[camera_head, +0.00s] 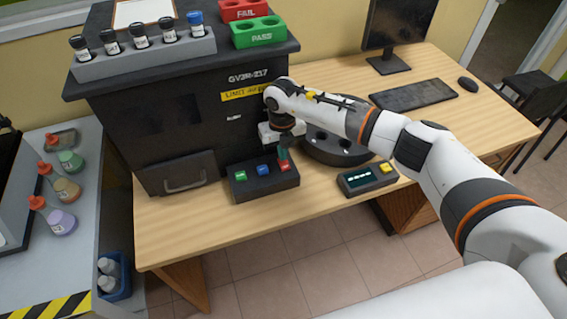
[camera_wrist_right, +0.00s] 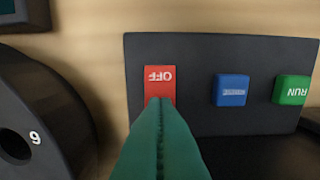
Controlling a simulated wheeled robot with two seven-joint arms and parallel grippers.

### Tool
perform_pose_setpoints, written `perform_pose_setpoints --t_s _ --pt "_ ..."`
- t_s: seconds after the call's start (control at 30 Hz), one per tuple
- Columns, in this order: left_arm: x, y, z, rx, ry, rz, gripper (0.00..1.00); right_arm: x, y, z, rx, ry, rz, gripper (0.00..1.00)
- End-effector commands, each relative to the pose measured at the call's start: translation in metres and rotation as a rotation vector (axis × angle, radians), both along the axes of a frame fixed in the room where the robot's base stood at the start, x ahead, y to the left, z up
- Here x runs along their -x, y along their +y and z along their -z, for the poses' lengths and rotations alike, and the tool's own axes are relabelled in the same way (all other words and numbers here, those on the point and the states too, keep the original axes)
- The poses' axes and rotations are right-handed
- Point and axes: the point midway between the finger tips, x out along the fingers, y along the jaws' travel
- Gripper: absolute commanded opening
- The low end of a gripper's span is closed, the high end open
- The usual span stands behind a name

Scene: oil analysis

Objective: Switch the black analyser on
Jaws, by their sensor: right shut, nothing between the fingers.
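The black analyser (camera_head: 190,125) stands on the wooden table, with a yellow label on its front. A dark button box (camera_head: 265,187) in front of it carries a green RUN button (camera_head: 240,175), a blue button (camera_head: 263,169) and a red button (camera_head: 284,167). In the right wrist view the red button (camera_wrist_right: 159,78) reads OFF, upside down; the blue (camera_wrist_right: 231,90) and green (camera_wrist_right: 292,90) ones sit beside it. My right gripper (camera_head: 282,153) is shut and empty, its teal fingertips (camera_wrist_right: 160,102) over the red button's lower edge. Contact cannot be told. My left gripper is not in view.
A dark round carousel (camera_head: 338,152) with numbered holes stands right of the box. A small display unit (camera_head: 367,180) with a yellow button sits in front of it. A vial rack (camera_head: 145,55) and red and green trays (camera_head: 258,33) are on the analyser.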

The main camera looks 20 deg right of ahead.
Motion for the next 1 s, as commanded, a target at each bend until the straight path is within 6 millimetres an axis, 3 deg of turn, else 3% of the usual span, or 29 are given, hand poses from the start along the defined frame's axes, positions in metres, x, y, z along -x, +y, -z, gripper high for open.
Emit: perform_pose_setpoints --t_s 0.47,1.0 --pt "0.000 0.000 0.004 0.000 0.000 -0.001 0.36 0.000 0.000 0.005 0.000 0.001 0.000 0.00" --pt "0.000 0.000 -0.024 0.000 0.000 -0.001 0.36 0.000 0.000 -0.035 0.000 0.000 0.000 0.00"
